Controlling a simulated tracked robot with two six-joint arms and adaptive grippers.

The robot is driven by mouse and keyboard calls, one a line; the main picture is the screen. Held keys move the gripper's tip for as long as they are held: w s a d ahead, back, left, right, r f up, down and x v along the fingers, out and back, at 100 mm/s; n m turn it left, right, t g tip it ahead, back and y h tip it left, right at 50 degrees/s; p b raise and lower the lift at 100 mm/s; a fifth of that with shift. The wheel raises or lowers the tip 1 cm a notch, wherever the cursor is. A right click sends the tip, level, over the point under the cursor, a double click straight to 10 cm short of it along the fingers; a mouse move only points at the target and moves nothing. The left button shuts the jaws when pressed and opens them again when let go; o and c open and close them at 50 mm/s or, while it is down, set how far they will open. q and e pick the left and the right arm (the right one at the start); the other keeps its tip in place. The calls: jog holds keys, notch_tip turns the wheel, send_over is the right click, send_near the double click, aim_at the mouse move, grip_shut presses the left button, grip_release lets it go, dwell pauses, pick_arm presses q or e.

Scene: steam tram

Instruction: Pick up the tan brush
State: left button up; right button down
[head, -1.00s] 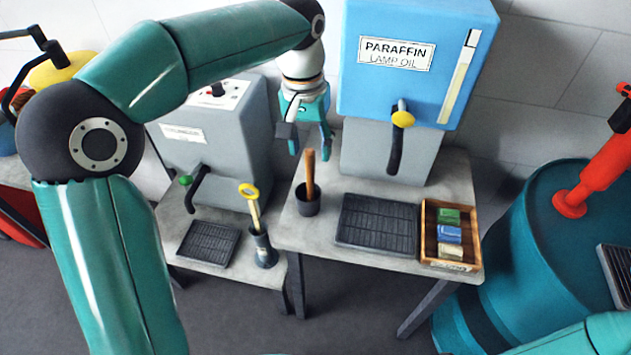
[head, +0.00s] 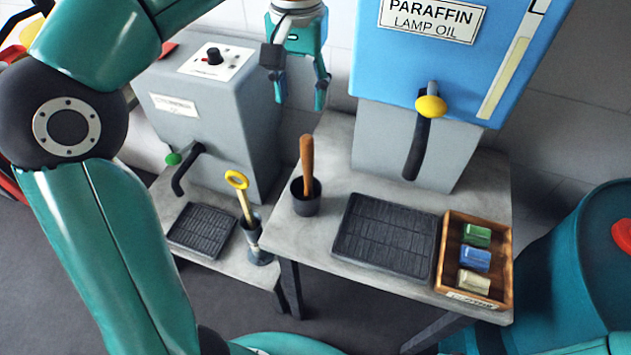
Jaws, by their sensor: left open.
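The tan brush (head: 307,160) stands upright with its brown wooden handle up in a small dark cup (head: 305,203) on the grey table. Its lower end is hidden inside the cup. My left gripper (head: 300,100) is open and empty, its fingers pointing down, in the picture just above the top of the handle and apart from it. My right gripper is not in view.
A yellow-handled tool (head: 239,190) stands in a holder at the left. Two dark grates (head: 385,236) (head: 203,230) lie on the tabletops. A wooden box (head: 504,270) holds coloured blocks. The blue paraffin dispenser (head: 395,70), with its spout, stands behind right, a grey machine (head: 235,125) behind left.

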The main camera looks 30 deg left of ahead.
aim_at(306, 138)
pick_arm(q)
jog(key=f, duration=0.3)
jog(key=f+b, duration=0.1)
jog(key=f, duration=0.3)
jog(key=f+b, duration=0.1)
jog(key=f, duration=0.2)
jog(key=shift+w+d+f, duration=0.25)
jog(key=shift+f, duration=0.05)
jog(key=shift+w+f, duration=0.15)
jog(key=shift+f, duration=2.75)
grip_shut()
